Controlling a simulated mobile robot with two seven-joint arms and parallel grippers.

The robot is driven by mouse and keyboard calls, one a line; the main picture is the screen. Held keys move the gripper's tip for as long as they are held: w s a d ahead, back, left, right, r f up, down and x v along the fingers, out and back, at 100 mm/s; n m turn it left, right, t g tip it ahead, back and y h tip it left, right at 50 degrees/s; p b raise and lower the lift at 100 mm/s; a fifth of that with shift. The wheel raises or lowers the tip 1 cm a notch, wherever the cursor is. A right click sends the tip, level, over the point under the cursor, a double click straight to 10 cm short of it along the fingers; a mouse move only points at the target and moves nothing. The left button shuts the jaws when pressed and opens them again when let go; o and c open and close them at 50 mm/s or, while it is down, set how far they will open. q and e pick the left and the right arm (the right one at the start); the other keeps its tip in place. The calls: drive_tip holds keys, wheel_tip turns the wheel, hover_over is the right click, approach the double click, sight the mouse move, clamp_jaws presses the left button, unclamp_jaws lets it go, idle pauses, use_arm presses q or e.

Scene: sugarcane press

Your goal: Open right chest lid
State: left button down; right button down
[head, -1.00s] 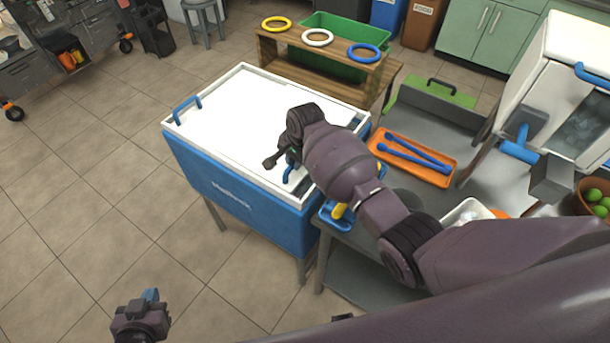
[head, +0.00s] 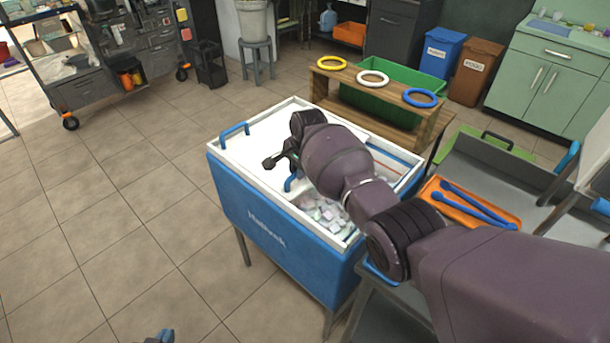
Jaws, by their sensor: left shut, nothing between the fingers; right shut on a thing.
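The blue chest (head: 262,232) with a white rim stands on legs in the middle of the head view. Its right lid (head: 312,196) is a white sliding panel, shifted left over the left side, so the right part of the chest is open and shows ice cubes (head: 328,213). My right gripper (head: 290,176) is shut on the right lid's blue handle (head: 289,184), partly hidden by my arm. The left lid's blue handle (head: 234,130) is at the far left end. Only the tip of my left gripper (head: 163,336) shows at the bottom edge, shut and empty.
A wooden rack (head: 345,84) with yellow, white and blue rings stands behind the chest, with a green bin (head: 385,92) beside it. An orange tray (head: 450,206) with blue tongs lies on the grey table to the right. The floor at left is clear.

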drive_tip(key=shift+w+a, duration=0.5)
drive_tip(key=c, duration=1.1)
unclamp_jaws()
drive_tip(key=shift+d+r, duration=0.1)
drive_tip(key=shift+r, duration=0.45)
wheel_tip(320, 180, up, 10)
drive_tip(key=s+d+p, duration=0.1)
drive_tip(key=p, duration=0.2)
drive_tip(key=shift+s+d+f, duration=0.2)
drive_tip(key=shift+s+f, duration=0.05)
